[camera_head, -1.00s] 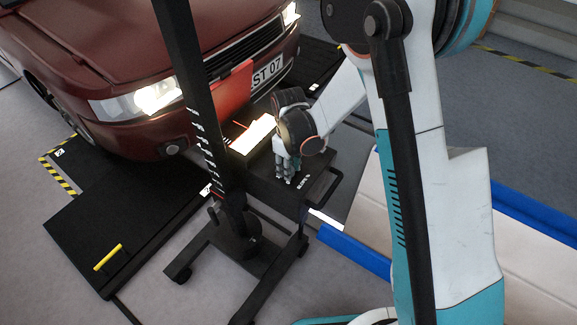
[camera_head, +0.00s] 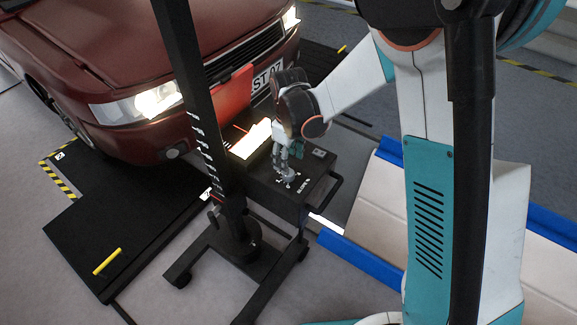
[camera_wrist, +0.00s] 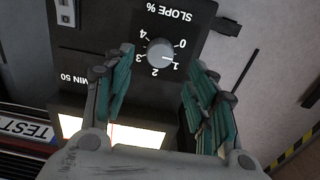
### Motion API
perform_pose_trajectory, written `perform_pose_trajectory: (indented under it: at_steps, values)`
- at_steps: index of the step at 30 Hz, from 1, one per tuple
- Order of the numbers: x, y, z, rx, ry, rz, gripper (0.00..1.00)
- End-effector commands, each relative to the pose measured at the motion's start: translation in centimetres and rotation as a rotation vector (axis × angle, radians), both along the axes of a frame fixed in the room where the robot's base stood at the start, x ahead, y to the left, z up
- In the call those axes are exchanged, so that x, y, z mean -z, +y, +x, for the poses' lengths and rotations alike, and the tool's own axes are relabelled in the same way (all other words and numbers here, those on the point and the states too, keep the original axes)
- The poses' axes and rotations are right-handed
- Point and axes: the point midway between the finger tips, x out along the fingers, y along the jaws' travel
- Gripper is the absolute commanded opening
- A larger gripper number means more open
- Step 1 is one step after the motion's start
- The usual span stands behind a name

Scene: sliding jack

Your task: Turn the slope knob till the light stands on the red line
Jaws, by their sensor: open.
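The slope knob (camera_wrist: 160,53) is a round grey dial on the black box, with SLOPE % and the numbers 0 to 4 around it. Its white mark seems to point near 1. In the head view the knob (camera_head: 289,176) shows just below my fingertips. My gripper (camera_wrist: 162,72) is open, with one finger on each side of the knob in the picture and seemingly apart from it. In the head view my gripper (camera_head: 284,157) hangs over the box. The bright lit screen (camera_head: 252,137) is partly hidden by my gripper; the light's place against the red line cannot be told.
The box (camera_head: 320,185) sits on a wheeled stand with a dark upright post (camera_head: 190,80) on its left. A handle bar (camera_head: 325,195) edges its right side. A red car (camera_head: 110,70) with lit headlamps stands close behind.

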Motion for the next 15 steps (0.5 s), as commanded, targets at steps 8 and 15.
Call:
perform_pose_trajectory:
  at_steps: [8, 15]
  values:
    - [-4.5, 0.0, 0.0, 0.000, 0.000, 0.000, 0.52]
    - [-5.6, 0.0, 0.0, 0.000, 0.000, 0.000, 0.52]
